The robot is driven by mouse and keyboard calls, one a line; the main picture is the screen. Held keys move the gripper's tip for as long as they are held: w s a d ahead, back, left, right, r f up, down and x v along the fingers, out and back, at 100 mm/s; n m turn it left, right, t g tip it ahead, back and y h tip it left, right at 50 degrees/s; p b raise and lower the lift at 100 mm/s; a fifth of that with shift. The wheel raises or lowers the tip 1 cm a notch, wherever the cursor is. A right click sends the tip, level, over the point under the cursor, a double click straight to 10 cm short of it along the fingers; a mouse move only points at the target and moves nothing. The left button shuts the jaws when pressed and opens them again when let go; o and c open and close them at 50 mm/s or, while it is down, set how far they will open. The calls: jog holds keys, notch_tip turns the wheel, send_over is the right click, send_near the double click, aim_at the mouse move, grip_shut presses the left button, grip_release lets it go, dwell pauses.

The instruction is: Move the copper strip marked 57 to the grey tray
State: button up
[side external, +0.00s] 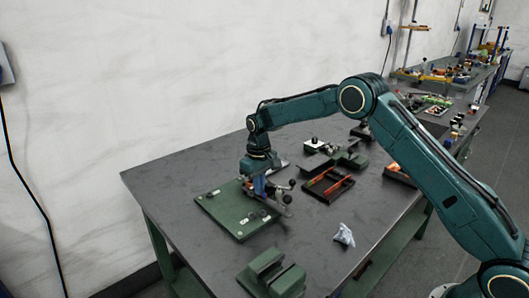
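My gripper (262,192) points down over the right part of a green board (222,212) on the dark table. Its fingers are small and partly hidden, so I cannot tell whether they are open or shut or hold anything. Small pale and dark pieces sit on the board. A dark tray (344,191) with orange-red strips in it lies to the right of my gripper. No number can be read, so I cannot tell which piece is the copper strip marked 57. I cannot make out a tray that is clearly grey.
A green block-like fixture (272,275) stands at the table's front. A crumpled pale blue-white cloth or wrap (344,235) lies right of it. A green vise-like device (350,158) stands behind the dark tray. The table's left end (155,180) is bare.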

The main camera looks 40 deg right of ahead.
jog(key=o, duration=0.4)
jog(key=shift+w+d+r, duration=0.1)
jog(key=shift+d+r, duration=0.05)
jog(key=shift+r, duration=3.25)
jog(key=shift+w+d+r, duration=0.1)
jog(key=shift+r, duration=3.3)
